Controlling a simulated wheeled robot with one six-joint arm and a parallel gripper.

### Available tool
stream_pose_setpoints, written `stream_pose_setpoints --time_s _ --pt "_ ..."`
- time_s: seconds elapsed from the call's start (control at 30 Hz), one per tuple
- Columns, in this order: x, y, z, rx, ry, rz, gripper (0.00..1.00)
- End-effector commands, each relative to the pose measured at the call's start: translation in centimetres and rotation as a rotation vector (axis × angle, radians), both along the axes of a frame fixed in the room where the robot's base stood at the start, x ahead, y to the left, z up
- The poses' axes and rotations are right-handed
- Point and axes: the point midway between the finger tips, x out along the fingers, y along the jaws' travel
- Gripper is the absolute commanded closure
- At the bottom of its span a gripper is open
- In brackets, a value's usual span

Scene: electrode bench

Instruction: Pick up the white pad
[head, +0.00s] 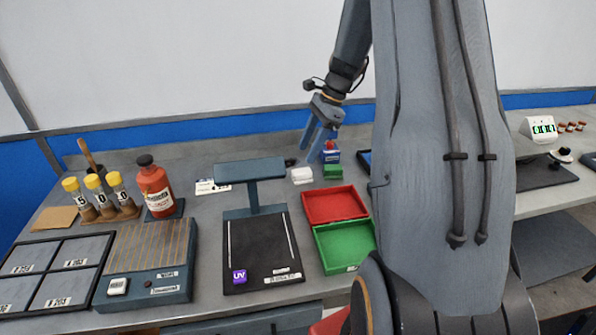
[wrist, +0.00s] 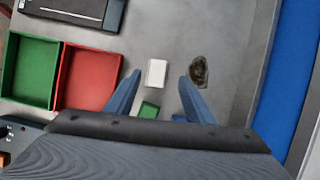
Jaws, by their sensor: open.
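The white pad (head: 302,175) is a small white block on the grey bench, behind the red tray in the head view. In the wrist view the white pad (wrist: 156,72) lies flat just beyond the fingertips, between their lines. My gripper (head: 318,146) is above the bench, to the right of the pad in the head view. In the wrist view my gripper (wrist: 160,78) has its two blue fingers spread, with nothing held between them. A small green block (head: 333,172) lies beside the pad; it also shows between the fingers in the wrist view (wrist: 149,110).
A red tray (head: 335,204) and a green tray (head: 345,244) sit in front of the pad. A UV lamp stand (head: 250,170) is at left. A dark round item (wrist: 199,70) lies right of the pad.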

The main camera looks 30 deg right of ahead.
Motion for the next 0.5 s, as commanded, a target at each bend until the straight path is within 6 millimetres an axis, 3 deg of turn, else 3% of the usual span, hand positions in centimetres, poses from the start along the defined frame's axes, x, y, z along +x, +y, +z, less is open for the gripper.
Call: stream_pose_setpoints --time_s 0.5 --pt "-0.2 1.0 -5.8 0.002 0.003 -0.013 0.52"
